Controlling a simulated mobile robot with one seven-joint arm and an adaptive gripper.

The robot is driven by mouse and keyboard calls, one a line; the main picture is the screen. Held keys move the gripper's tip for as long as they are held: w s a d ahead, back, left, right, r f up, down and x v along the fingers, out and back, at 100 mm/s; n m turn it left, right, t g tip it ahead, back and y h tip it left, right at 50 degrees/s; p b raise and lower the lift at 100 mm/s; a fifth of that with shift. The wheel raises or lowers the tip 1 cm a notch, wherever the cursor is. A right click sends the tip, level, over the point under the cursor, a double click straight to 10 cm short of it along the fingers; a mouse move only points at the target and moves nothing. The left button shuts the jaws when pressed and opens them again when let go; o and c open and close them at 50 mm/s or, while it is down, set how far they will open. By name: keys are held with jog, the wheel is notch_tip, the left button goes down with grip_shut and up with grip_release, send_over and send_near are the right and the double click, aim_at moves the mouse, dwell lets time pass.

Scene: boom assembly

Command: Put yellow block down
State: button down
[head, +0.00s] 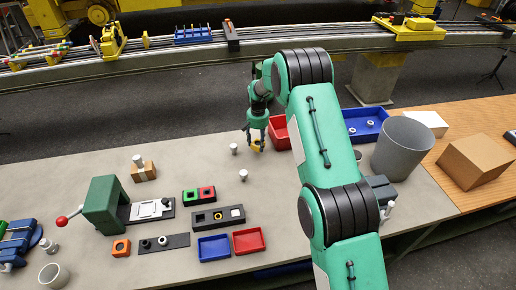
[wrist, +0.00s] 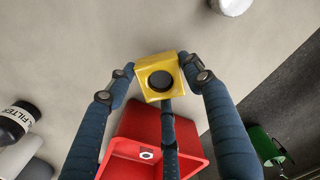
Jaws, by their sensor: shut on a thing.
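The yellow block (wrist: 177,71) has a round dark hole in the face towards the wrist camera. My gripper (wrist: 161,77) is shut on it, with fingers on its left and right sides and a third finger below. In the head view, my gripper (head: 256,143) and the yellow block (head: 257,146) are over the far part of the grey table (head: 200,150), just left of a red bin (head: 280,132). The fingers partly hide the block there. I cannot tell whether the block touches the table.
The red bin (wrist: 128,148) holds a small part. White cylinders (head: 234,148) and (head: 243,174) stand near my gripper. A blue bin (head: 366,125) and a grey bucket (head: 401,146) are to the right. A black-and-white filter bottle (wrist: 16,120) is at the wrist view's left. Table left of my gripper is fairly clear.

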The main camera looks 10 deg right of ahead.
aim_at(258, 144)
jog(key=shift+f, duration=1.7)
jog(key=shift+f+b, duration=0.2)
jog(key=shift+b, duration=0.15)
jog(key=c, duration=0.8)
grip_release()
jog(key=shift+o, duration=0.2)
jog(key=shift+r, duration=0.1)
notch_tip(258, 144, up, 12)
jog(key=p, duration=0.1)
jog(key=shift+p, duration=0.35)
jog(key=shift+r, duration=0.1)
